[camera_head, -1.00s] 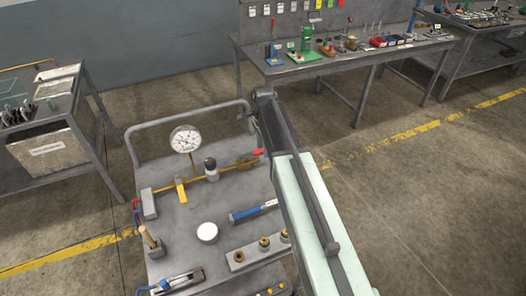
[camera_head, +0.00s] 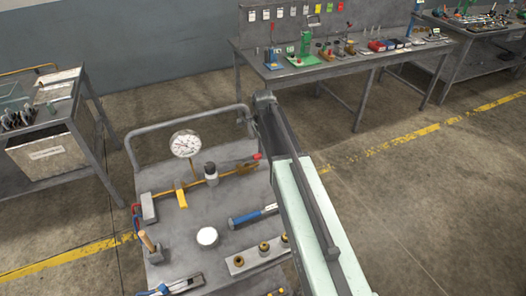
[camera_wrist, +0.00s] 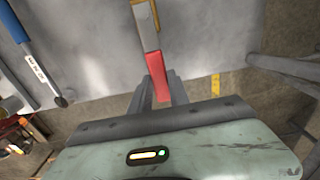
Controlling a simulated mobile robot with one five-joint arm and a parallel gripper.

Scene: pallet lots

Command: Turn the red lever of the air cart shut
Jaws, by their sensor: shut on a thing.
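The air cart (camera_head: 178,235) has a grey top with a brass pipe (camera_head: 200,181) across it. The red lever (camera_head: 257,157) shows as a small red tip at the pipe's right end, partly hidden by my arm. In the wrist view the red lever (camera_wrist: 160,86) lies between the dark fingers of my gripper (camera_wrist: 160,90), which is shut on it. The lever's grey part runs up to a yellowish piece at the top edge. My gripper is mostly hidden behind my arm in the head view.
A round gauge (camera_head: 185,143), a yellow handle (camera_head: 180,193), a blue-handled tool (camera_head: 254,216) and a white disc (camera_head: 207,237) are on the cart. A rail (camera_head: 190,120) edges its far side. A workbench (camera_head: 350,62) stands behind; the floor at right is clear.

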